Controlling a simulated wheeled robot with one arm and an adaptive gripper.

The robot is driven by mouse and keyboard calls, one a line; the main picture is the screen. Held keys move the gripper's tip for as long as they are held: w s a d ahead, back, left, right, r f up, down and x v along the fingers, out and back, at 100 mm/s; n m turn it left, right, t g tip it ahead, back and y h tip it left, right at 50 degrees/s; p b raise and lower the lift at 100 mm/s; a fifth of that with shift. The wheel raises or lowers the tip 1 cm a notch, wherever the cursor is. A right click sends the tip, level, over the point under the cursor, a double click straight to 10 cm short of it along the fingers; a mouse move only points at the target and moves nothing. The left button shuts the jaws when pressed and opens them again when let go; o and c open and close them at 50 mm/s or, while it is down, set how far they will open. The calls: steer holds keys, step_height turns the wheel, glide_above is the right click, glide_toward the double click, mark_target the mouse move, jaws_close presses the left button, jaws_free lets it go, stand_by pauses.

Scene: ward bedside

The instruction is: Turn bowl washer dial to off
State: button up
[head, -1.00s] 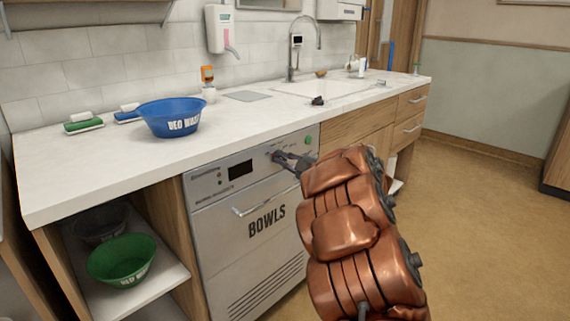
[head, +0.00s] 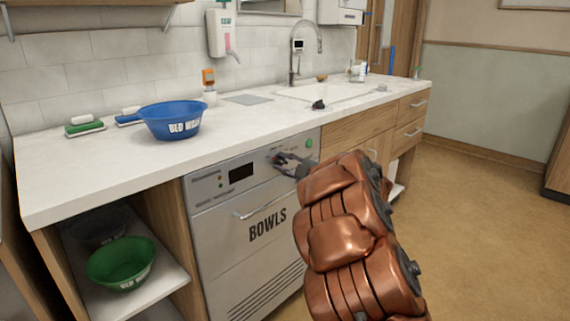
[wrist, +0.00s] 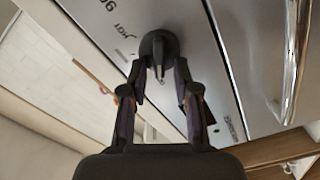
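The bowl washer (head: 250,232) is a grey front-panel machine marked BOWLS, set under the counter. Its dial (wrist: 158,47) is black and round with a raised grip, and sits on the upper panel. My gripper (head: 279,160) is at the dial in the head view. In the wrist view my gripper (wrist: 159,72) has one finger at each side of the dial, with both tips against its edges. Printed marks (wrist: 113,22) show beside the dial, tilted in this view. The head view does not show which mark the dial points to.
The panel has a dark display (head: 241,172) and a green button (head: 309,142). A door handle (head: 255,211) sticks out below. A blue basin (head: 172,121) stands on the white counter (head: 75,172), and a green basin (head: 121,262) on the lower shelf.

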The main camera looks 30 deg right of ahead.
steer(key=shift+s, duration=0.1)
steer(key=v, duration=1.2)
steer(key=shift+r, duration=0.1)
stand_by(0.4)
